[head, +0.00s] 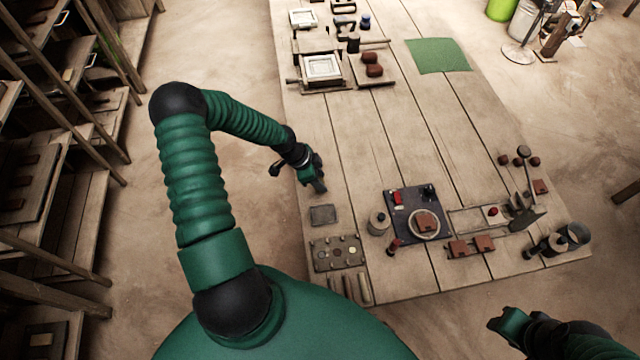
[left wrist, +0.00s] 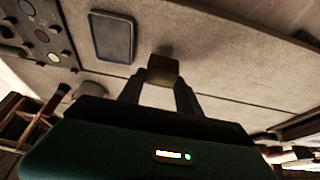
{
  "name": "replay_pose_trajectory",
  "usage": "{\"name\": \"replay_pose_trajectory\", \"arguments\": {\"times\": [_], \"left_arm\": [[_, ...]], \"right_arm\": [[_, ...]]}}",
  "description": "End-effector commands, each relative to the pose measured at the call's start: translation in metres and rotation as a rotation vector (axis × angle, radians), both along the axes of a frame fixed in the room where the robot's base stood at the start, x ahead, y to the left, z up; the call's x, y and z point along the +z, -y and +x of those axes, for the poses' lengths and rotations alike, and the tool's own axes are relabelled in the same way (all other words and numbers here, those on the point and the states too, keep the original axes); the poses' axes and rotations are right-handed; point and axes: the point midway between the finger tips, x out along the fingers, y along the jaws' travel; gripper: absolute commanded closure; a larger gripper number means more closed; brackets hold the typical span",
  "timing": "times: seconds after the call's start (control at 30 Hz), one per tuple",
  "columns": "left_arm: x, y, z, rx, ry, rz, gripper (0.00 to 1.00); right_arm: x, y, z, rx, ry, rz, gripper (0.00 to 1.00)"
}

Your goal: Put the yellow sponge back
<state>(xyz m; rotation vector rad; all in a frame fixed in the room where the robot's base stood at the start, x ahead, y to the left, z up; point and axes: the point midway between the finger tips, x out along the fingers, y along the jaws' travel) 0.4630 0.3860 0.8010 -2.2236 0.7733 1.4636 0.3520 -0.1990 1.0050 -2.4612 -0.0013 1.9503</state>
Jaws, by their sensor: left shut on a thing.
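My left gripper (head: 319,187) is over the left edge of the table, just above a small dark square tray (head: 323,214) in the head view. In the left wrist view its two fingers are shut on a dull yellow-brown block, the sponge (left wrist: 162,70). The sponge is held between the fingertips, close to the tray (left wrist: 112,36) but apart from it in the picture. In the head view the sponge is hidden or too small to make out. My right gripper (head: 508,322) is at the bottom right, off the table's front edge; its jaws are unclear.
Near the tray are a plate with several round colour wells (head: 338,253), a grey canister (head: 378,222) and a dark board (head: 400,197) with a round dish. A press frame (head: 322,68) and green mat (head: 438,55) lie farther back. The table middle is clear.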

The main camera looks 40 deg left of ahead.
Motion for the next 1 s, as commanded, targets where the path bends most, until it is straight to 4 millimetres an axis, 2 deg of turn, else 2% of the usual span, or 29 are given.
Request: {"name": "replay_pose_trajectory", "arguments": {"times": [0.03, 0.13, 0.37, 0.4, 0.53, 0.87, 1.0], "left_arm": [[-0.012, 0.003, -0.001, -0.003, -0.005, -0.007, 0.97], [-0.029, 0.003, -0.001, -0.002, -0.005, -0.006, 0.97], [-0.034, 0.002, -0.001, -0.002, -0.002, -0.003, 0.97], [-0.034, 0.002, -0.001, -0.002, -0.002, -0.003, 0.55], [-0.034, 0.003, -0.001, -0.001, -0.003, -0.002, 0.38], [-0.032, 0.002, -0.002, 0.0, -0.002, -0.002, 0.37], [-0.014, -0.005, -0.008, 0.001, -0.002, -0.001, 0.37]], "right_arm": [[0.002, 0.0, 0.0, 0.0, 0.0, 0.0, 0.64], [0.004, 0.0, 0.0, 0.0, 0.0, 0.0, 0.64], [0.004, 0.0, 0.0, 0.0, 0.0, 0.0, 0.64], [0.003, 0.0, 0.0, 0.0, 0.0, 0.0, 0.64], [0.003, 0.0, 0.0, 0.0, 0.0, 0.0, 0.64], [0.003, 0.0, 0.0, 0.0, 0.0, 0.0, 0.64], [0.003, 0.0, 0.0, 0.0, 0.0, 0.0, 0.64]]}}
